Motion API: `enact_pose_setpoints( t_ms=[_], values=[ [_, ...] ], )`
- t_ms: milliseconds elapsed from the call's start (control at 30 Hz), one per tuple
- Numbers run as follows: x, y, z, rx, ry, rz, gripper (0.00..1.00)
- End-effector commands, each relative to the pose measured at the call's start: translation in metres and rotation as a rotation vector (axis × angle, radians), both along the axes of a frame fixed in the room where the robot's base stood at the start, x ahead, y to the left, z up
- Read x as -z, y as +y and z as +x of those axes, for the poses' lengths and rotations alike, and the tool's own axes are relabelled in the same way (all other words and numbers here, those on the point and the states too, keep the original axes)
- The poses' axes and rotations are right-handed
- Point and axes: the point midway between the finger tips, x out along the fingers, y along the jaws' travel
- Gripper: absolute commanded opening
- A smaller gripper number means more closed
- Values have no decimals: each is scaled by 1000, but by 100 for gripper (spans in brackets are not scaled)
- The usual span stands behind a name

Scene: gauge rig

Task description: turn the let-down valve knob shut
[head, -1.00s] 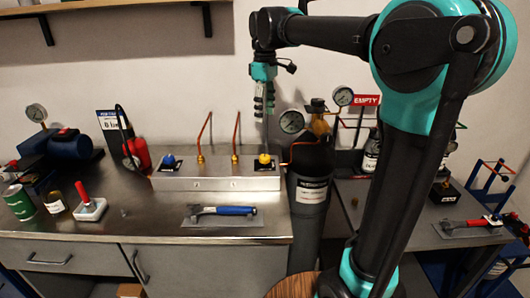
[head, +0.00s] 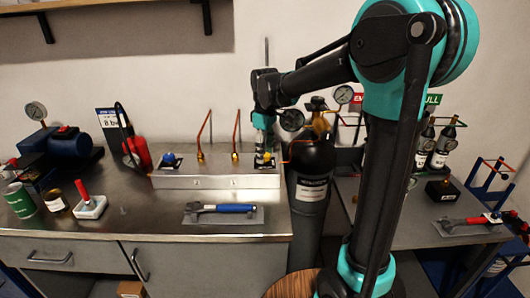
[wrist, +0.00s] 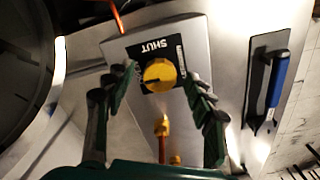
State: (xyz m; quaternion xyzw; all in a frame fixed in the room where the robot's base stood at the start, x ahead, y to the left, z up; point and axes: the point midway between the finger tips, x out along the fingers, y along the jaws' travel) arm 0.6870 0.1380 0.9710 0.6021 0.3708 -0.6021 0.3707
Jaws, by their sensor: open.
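A yellow knob (wrist: 159,75) sits on a black plate (wrist: 150,50) marked SHUT in the wrist view. In the head view the yellow knob (head: 266,157) is at the right end of a steel valve block (head: 215,182), largely covered by my gripper (head: 262,143). In the wrist view my open gripper (wrist: 159,82) has one finger on each side of the knob, with gaps showing between fingers and knob. A dark pointer line on the knob runs sideways toward the left finger. A blue knob (head: 168,160) is at the block's left end.
Two copper tubes (head: 235,133) rise from the block left of my gripper. A dark gas cylinder (head: 311,180) with gauges stands close on the right. The bench's front edge is mostly clear.

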Motion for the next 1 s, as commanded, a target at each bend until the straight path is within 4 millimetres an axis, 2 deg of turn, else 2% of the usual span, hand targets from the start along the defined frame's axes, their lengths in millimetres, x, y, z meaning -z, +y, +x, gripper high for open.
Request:
enact_pose_setpoints(
  t_ms=[267, 700, 1000],
  values=[
    [2, 0, 0, 0, 0, 0, 55],
    [2, 0, 0, 0, 0, 0, 5],
    [1, 0, 0, 42, 0, 0, 5]
  ],
)
